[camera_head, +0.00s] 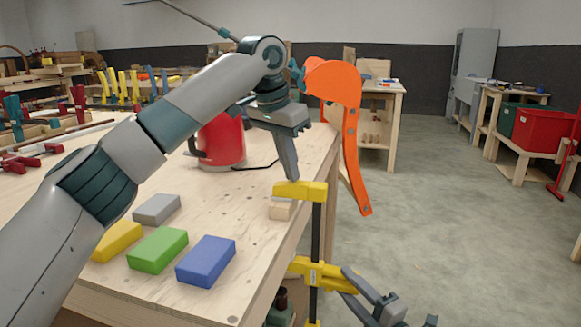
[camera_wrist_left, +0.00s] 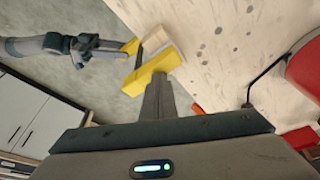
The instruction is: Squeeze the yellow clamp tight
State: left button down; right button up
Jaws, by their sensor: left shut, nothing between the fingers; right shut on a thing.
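The yellow clamp (camera_head: 301,191) stands upright at the table's right edge. Its upper yellow jaw lies over a small wooden block (camera_head: 283,209) on the tabletop, and its dark bar runs down past the edge to a lower yellow part (camera_head: 318,271). My left gripper (camera_head: 292,177) is shut and empty, pointing down with its tips at the upper jaw; whether they touch is unclear. The left wrist view shows the upper jaw (camera_wrist_left: 154,70) just beyond the shut fingers (camera_wrist_left: 157,87). My right gripper (camera_head: 347,280) is shut on the clamp's lower part, below the tabletop.
Yellow, green, blue and grey blocks (camera_head: 157,249) lie on the table (camera_head: 237,218) at front left. A red container (camera_head: 222,143) stands behind them. A curved orange piece (camera_head: 350,130) hangs beside the table's right edge. Open floor (camera_head: 440,200) lies to the right.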

pick_arm(q)
jog(key=shift+f, duration=0.3)
pick_arm(e)
jog(key=shift+r, duration=0.7)
jog(key=o, duration=1.4)
jog(key=shift+c, duration=0.2)
jog(key=shift+r, duration=0.35)
jog(key=shift+a+r, duration=0.1)
jog(key=shift+a, duration=0.05)
jog(key=shift+w+a, duration=0.5)
jog(key=shift+w, duration=0.05)
jog(key=shift+c, duration=0.5)
